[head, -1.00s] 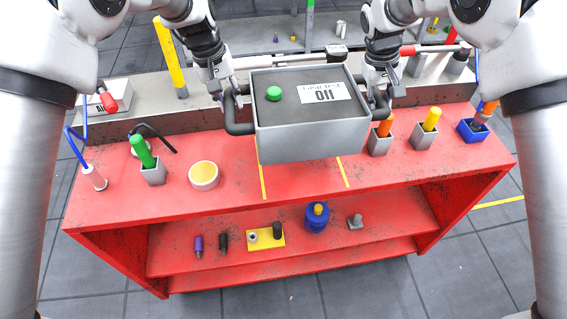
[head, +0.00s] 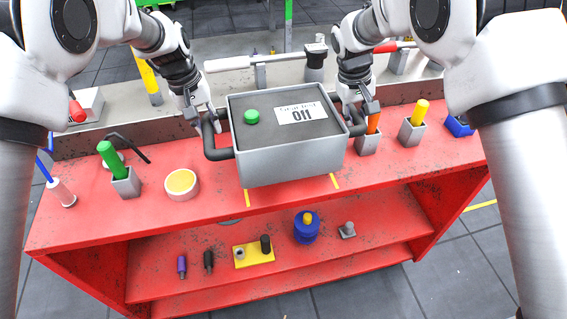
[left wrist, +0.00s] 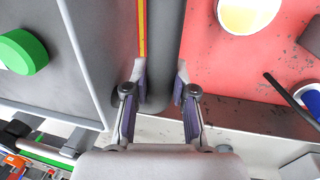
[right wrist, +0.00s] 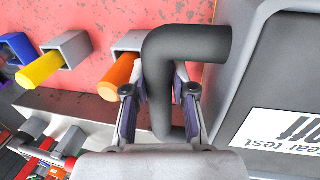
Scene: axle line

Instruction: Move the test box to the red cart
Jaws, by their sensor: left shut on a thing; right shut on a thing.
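The test box (head: 285,155) is a grey box with a dark top, a green button and a "Gear test 011" label. It is over the middle of the red cart (head: 75,215), between yellow marks; I cannot tell whether it touches the top. My left gripper (head: 207,122) is shut on the box's left dark handle; the handle runs between its fingers in the left wrist view (left wrist: 160,85). My right gripper (head: 358,112) is shut on the right handle, which also shows between its fingers in the right wrist view (right wrist: 160,95). The box looks about level.
On the cart top stand a green-handled tool in a holder (head: 125,188), a round yellow-topped tin (head: 182,184), and orange and yellow handles (head: 421,108) in holders at the right. A lower shelf (head: 160,285) holds small parts. A grey bench (head: 200,95) lies behind the cart.

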